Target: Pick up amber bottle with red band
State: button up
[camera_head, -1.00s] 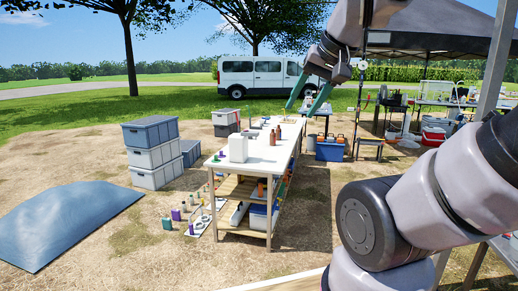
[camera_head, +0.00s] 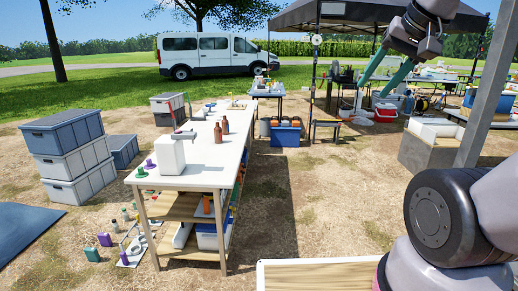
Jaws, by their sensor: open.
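Two amber bottles stand upright close together on the long white-topped table (camera_head: 185,180) left of centre. One amber bottle (camera_head: 218,133) is nearer, and the other amber bottle (camera_head: 225,125) is just behind it to the right. They are too small to tell which has a red band. My gripper (camera_head: 371,90) hangs in the air at the upper right, its two teal fingers apart and nothing between them. It is well to the right of the bottles in the picture and far from touching them.
A white container (camera_head: 171,155) stands on the table's near end, with small purple and green items beside it. Stacked grey bins (camera_head: 70,160) stand at left. Small bottles lie around a ground tray by the table's left legs. Bare ground lies right of the table.

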aim_at(218, 135)
jog(key=i+l, duration=0.1)
jog(key=i, duration=0.5)
jog(key=i+l, duration=0.1)
jog(key=i, duration=0.55)
jog(key=i+l+u, duration=0.1)
jog(key=i, duration=0.5)
jog(key=i+l+u, duration=0.3)
jog(key=i+u, duration=0.15)
jog(key=i, duration=0.2)
jog(key=i+l+u, duration=0.45)
jog(key=i+l, duration=0.1)
